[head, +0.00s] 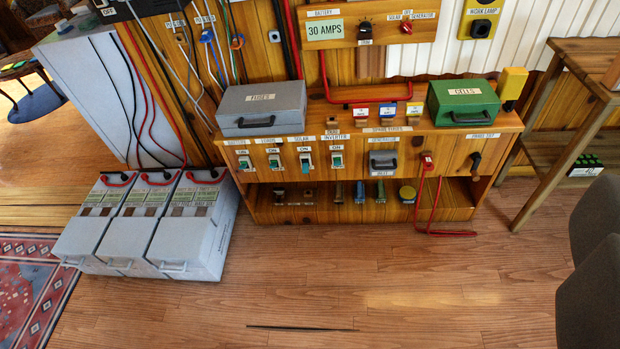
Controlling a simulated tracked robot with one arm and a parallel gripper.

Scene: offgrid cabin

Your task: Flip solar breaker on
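The solar breaker (306,161) is a white switch with a green part, on the front of the wooden cabinet (262,206) in the head view. It is the third from the left in a row of similar breakers, below a label that reads SOLAR. A small ON label sits just above it. The picture is too small to tell which way its lever points. My gripper is not recognisable in this view, and nothing touches the breaker.
Grey batteries (190,236) stand on the floor left of the cabinet. A grey fuse box (262,105) and a green box (463,101) sit on top. A red cable (440,233) hangs in front. Dark grey rounded shapes (595,290) fill the right edge. The floor ahead is mostly clear.

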